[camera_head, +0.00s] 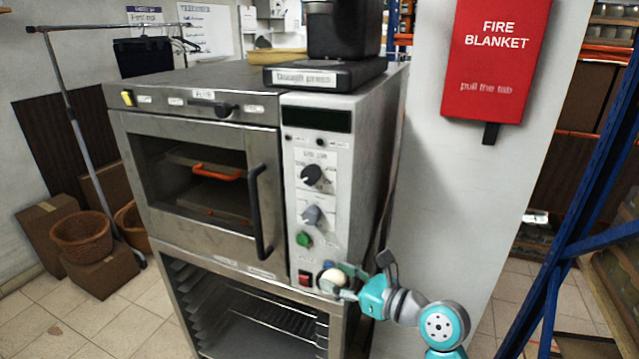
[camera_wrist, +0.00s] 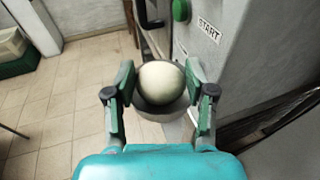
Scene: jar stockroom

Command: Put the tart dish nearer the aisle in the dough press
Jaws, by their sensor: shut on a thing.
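My gripper (camera_head: 340,281) is low at the right front corner of the oven. In the wrist view its green-padded fingers (camera_wrist: 161,88) are shut on a small grey round dish (camera_wrist: 163,111) with a smooth cream ball in it. I take this as the tart dish; its lower part is hidden. The dish is held up in front of the control panel, with floor tiles below. The dough press (camera_head: 320,77) is the black machine labelled "Dough press" on top of the oven; its upper part is cut off by the frame. I see no second tart dish.
The steel oven (camera_head: 190,125) has a shut glass door with a black handle (camera_head: 260,212) sticking out. A green start button (camera_wrist: 181,10) is close by in the wrist view. A white wall panel with a fire blanket box (camera_head: 497,60) and blue racking (camera_head: 590,190) stand right.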

